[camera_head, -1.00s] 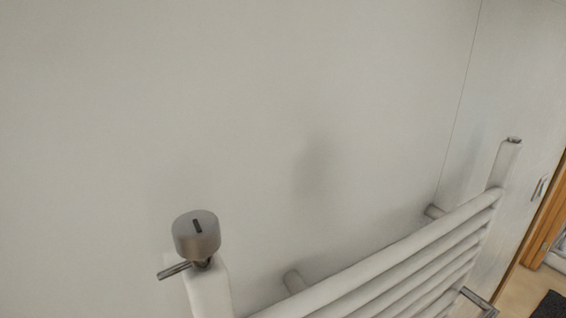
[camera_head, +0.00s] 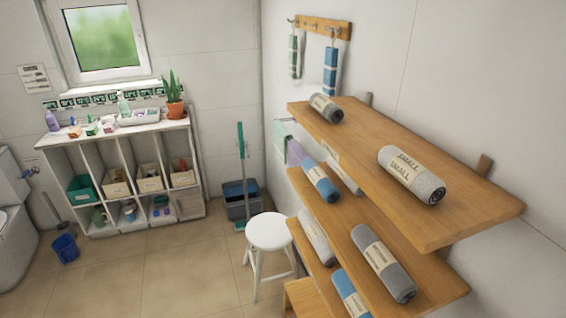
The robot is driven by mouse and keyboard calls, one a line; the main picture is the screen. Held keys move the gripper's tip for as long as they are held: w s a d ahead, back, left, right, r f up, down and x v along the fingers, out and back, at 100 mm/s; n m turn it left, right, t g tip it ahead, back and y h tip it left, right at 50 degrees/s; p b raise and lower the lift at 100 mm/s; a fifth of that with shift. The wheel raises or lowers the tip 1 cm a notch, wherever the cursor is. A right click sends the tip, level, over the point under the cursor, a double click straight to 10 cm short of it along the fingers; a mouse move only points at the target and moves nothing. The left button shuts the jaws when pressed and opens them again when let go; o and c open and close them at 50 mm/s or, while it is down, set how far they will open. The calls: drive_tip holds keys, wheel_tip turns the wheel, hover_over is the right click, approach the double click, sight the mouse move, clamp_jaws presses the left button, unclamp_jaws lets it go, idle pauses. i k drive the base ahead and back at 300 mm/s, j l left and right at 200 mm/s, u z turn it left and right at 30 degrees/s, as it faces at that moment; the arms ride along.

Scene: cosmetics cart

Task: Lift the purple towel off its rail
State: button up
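A purple cloth (camera_head: 293,152), which looks like the purple towel, shows at the right wall beyond the shelves. It is small and partly hidden by the shelf boards and a rolled blue and grey towel (camera_head: 320,181). A pale green cloth (camera_head: 282,134) hangs beside it. The rail itself is too small to make out clearly. My gripper is not in view.
Wooden wall shelves (camera_head: 462,214) with several rolled towels jut out at the right. A white stool (camera_head: 269,231) stands beside them. A white cubby unit (camera_head: 92,155) stands at the back left, a blue bucket (camera_head: 65,248) in front. The tiled floor (camera_head: 165,262) between is open.

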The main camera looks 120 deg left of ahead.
sight(296, 154)
drive_tip(key=u, duration=0.4)
drive_tip(key=k+u, duration=0.15)
drive_tip(key=u, duration=0.25)
drive_tip(key=k+l+u, duration=0.1)
drive_tip(key=u, duration=0.3)
drive_tip(key=k+u, duration=0.1)
drive_tip(key=u, duration=2.4)
drive_tip(key=i+j+z, duration=0.15)
drive_tip(key=i+j, duration=0.4)
drive_tip(key=i, duration=0.35)
drive_tip(key=i+j+z, duration=0.1)
drive_tip(key=i+j, duration=0.5)
drive_tip(key=i, duration=0.3)
drive_tip(key=i+j+z, duration=0.15)
drive_tip(key=i+j, duration=0.55)
drive_tip(key=i, duration=0.15)
